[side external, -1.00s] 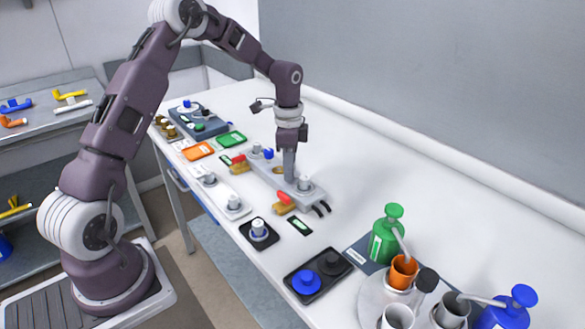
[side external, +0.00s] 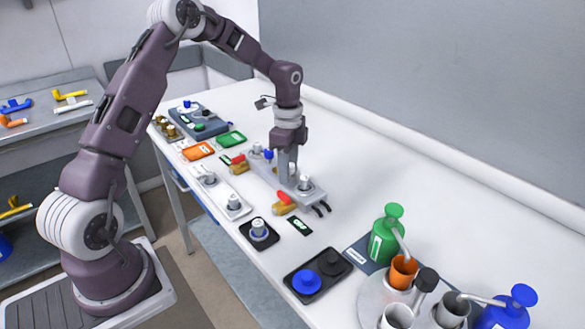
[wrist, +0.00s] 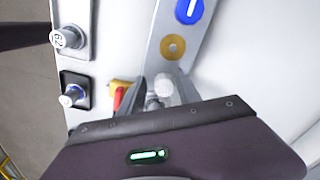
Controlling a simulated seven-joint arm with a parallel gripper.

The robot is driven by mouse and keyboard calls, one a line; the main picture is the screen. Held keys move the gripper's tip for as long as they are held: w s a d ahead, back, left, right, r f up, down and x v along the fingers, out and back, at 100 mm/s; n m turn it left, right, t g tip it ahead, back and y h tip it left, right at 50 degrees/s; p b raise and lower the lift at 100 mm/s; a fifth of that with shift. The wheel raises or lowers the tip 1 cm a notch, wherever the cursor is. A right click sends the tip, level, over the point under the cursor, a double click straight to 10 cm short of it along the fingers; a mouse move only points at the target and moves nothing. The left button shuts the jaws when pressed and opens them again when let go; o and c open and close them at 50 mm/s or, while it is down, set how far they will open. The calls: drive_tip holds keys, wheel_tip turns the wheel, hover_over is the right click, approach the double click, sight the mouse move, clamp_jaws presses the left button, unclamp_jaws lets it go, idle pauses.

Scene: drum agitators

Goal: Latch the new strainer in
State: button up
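A long grey plate (side external: 264,172) carries a blue knob (side external: 268,154), a brass ring and a grey cap at each end. The near cap (side external: 305,182) also shows in the wrist view (wrist: 164,86). My gripper (side external: 288,174) points down over the near half of the plate. In the wrist view its open fingers appear either side of the near cap, with gaps; contact cannot be made out. The blue knob (wrist: 189,9) and brass ring (wrist: 173,47) lie beyond. Two brass valves with red handles (side external: 285,198) sit along the plate's left side. Which part is the new strainer is unclear.
A white tray (side external: 222,192) with grey-topped parts and a black pad (side external: 268,239) with a blue-ringed part stand left of the plate. A black tray (side external: 325,285) and pump bottles (side external: 386,240) stand nearer. The table right of the plate is clear.

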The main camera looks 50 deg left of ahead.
wheel_tip(320, 180, up, 6)
idle(0.4)
drive_tip(key=r, duration=0.3)
drive_tip(key=shift+w+a+r, duration=0.1)
drive_tip(key=shift+w+r, duration=0.15)
drive_tip(key=shift+r, duration=0.1)
drive_tip(key=shift+f, duration=1.5)
drive_tip(key=shift+f, duration=0.1)
drive_tip(key=shift+f, duration=3.5)
drive_tip(key=shift+c, duration=0.2)
clamp_jaws()
